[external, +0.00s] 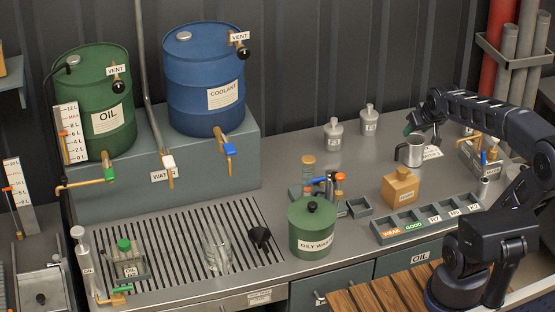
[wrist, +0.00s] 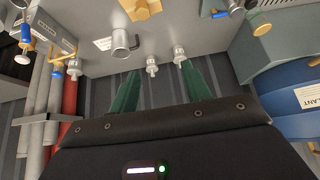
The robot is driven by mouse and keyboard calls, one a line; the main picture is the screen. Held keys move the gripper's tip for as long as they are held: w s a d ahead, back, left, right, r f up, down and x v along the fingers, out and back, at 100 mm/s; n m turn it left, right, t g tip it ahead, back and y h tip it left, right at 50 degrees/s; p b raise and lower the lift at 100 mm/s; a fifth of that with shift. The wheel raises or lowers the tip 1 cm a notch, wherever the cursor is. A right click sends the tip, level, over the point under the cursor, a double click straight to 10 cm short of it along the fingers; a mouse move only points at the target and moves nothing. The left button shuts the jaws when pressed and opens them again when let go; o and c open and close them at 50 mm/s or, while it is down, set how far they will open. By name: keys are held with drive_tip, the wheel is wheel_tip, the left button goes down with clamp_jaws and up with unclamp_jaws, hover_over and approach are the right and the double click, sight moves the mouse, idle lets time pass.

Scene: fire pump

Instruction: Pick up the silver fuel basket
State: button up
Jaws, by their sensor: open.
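No thing in view is labelled as a fuel basket. A small silver cylinder (external: 483,187) stands at the right of the bench beside the labelled tray, and may be the basket; I cannot tell for sure. A larger silver mug with a handle (external: 412,151) stands at the back right; it also shows in the wrist view (wrist: 121,43). My gripper (external: 422,134) is open and empty, near the mug in the external view. In the wrist view its green fingers (wrist: 160,68) are spread apart, with two small silver bottles beyond them and nothing held.
Two silver bottles (external: 334,133) stand at the back. A tan can (external: 400,187) stands behind the compartment tray (external: 432,221). A green oily waste can (external: 312,228) is at front middle. Oil and coolant drums stand left. Pipes (external: 508,55) rise at the back right.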

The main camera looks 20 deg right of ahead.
drive_tip(key=w+a+f+t, duration=0.2)
drive_tip(key=w+f, duration=0.1)
drive_tip(key=w, duration=1)
drive_tip(key=t, duration=0.6)
hover_over(330, 120)
drive_tip(key=s+d, duration=0.2)
drive_tip(key=s, duration=0.7)
wheel_tip(330, 120, down, 13)
drive_tip(key=w+f+t, duration=0.1)
drive_tip(key=f, duration=0.2)
drive_tip(key=w+a+f+t, duration=0.1)
drive_tip(key=f, duration=0.2)
drive_tip(key=w+f+t, duration=0.1)
drive_tip(key=f, duration=0.2)
drive_tip(key=shift+w+a+f+y, duration=0.15)
drive_tip(key=shift+w+f+y, duration=0.1)
drive_tip(key=shift+y, duration=0.15)
drive_tip(key=shift+w+r, duration=0.15)
drive_tip(key=shift+w, duration=3.55)
clamp_jaws()
